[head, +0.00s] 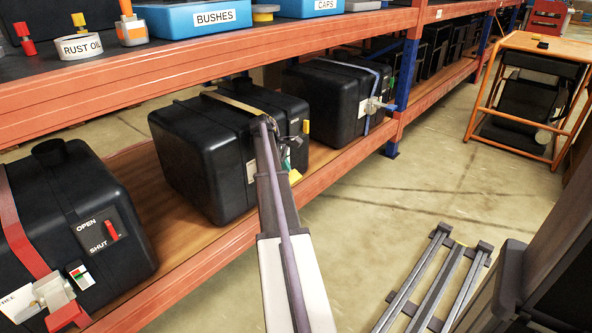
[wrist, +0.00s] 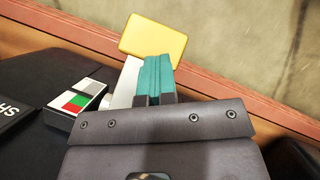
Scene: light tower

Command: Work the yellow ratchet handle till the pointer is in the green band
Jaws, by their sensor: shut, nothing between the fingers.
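The yellow ratchet handle (wrist: 158,38) shows in the wrist view as a flat yellow paddle just beyond my fingertips. In the head view it is a small yellow patch (head: 295,176) at the front of the middle black tank (head: 205,165). My gripper (wrist: 156,76) has its teal fingertips together, empty, close to the handle; I cannot tell whether they touch it. A pale ratchet part (wrist: 127,84) lies just left of the fingers. The gauge (wrist: 78,103) has grey, white, red and green areas; its pointer cannot be made out. My arm hides much of the ratchet in the head view.
The tank stands on a wooden shelf with an orange beam (head: 225,240) along its front. A left tank (head: 95,215) with a red strap and a right tank (head: 325,100) with a blue strap flank it. Another shelf beam (head: 200,70) runs above. The floor in front is partly clear.

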